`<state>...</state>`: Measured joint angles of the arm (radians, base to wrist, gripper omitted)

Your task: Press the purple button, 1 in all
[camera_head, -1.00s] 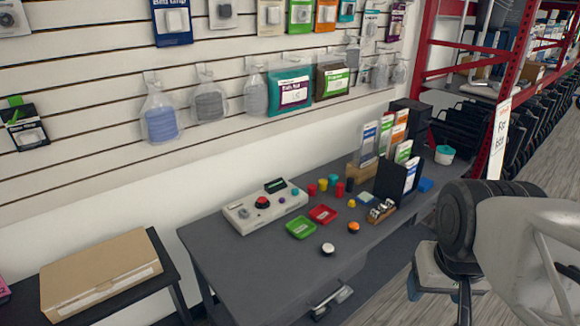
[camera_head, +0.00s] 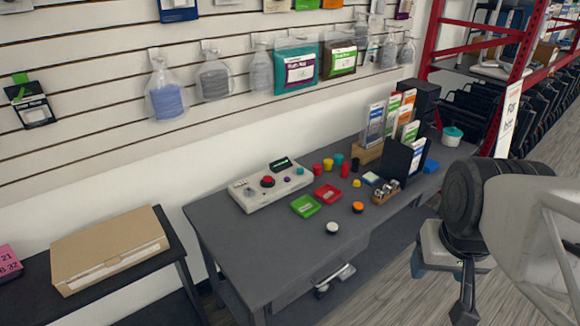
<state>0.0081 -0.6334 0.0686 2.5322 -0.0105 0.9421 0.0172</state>
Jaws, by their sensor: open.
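A pale control box (camera_head: 262,195) lies on the dark grey table. It carries a large red button (camera_head: 268,181), a small purple button (camera_head: 287,180), a teal button (camera_head: 300,170), a grey knob and a small dark display. The purple button is just right of the red one. My gripper (camera_head: 464,295) hangs at the lower right, beyond the table's right edge and well apart from the control box. Its jaws are seen at a poor angle, and nothing shows between them.
A green tray (camera_head: 305,206) and a red tray (camera_head: 328,193) sit right of the box. Several small cylinders, round buttons and card holders (camera_head: 403,160) stand farther right. A cardboard box (camera_head: 110,249) is at left. The table's front left is clear.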

